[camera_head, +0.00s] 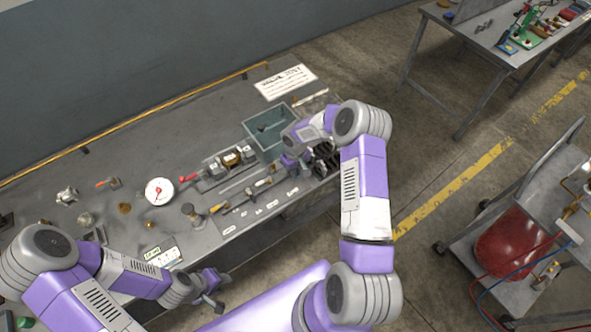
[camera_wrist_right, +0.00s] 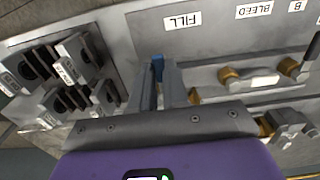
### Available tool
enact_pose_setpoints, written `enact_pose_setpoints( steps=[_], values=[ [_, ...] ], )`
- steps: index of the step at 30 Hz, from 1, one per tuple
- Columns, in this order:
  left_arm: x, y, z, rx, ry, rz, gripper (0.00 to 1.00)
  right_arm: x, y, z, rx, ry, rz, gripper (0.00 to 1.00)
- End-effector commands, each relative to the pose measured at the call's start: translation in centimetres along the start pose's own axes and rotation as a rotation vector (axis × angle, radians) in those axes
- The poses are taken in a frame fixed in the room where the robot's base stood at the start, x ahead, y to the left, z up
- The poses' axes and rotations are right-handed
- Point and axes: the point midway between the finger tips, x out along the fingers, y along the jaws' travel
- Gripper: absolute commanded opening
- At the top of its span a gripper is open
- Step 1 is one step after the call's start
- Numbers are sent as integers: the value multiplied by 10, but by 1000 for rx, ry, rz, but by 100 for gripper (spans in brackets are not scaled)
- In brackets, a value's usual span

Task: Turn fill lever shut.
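The white FILL label (camera_wrist_right: 182,20) is upside down on the grey panel in the right wrist view. Just below it is the fill lever, of which only a small blue part (camera_wrist_right: 157,62) shows between my fingertips; the rest is hidden. My right gripper (camera_wrist_right: 160,68) has its two fingers close together on this blue part, and they look shut on it. In the head view my right gripper (camera_head: 296,160) is low over the right end of the bench, partly hidden by its own wrist. My left gripper (camera_head: 213,300) is at the bench's front edge, too small to read.
The BLEED label (camera_wrist_right: 254,10) and brass valve fittings (camera_wrist_right: 235,76) are to the right of my fingers. Dark slotted blocks (camera_wrist_right: 78,58) stand close on the left. In the head view, a green-grey bin (camera_head: 262,143) stands behind my right gripper, and a gauge (camera_head: 159,191) sits mid-bench.

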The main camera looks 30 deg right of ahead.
Motion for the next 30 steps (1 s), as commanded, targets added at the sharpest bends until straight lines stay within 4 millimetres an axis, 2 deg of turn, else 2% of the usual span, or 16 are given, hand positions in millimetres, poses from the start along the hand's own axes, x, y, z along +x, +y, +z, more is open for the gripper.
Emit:
enact_pose_setpoints(
  steps=[8, 14, 30],
  values=[
    [2, -1, 0, 0, 0, 0, 40, 0, 0, 0, 10, 1, 1, 0],
    [13, -5, 0, 0, 0, 0, 40, 1, -3, -1, 77, 3, 2, 0],
    [68, -25, -3, 0, 0, 0, 40, 3, -21, -7, 535, 5, 1, 0]
  ],
)
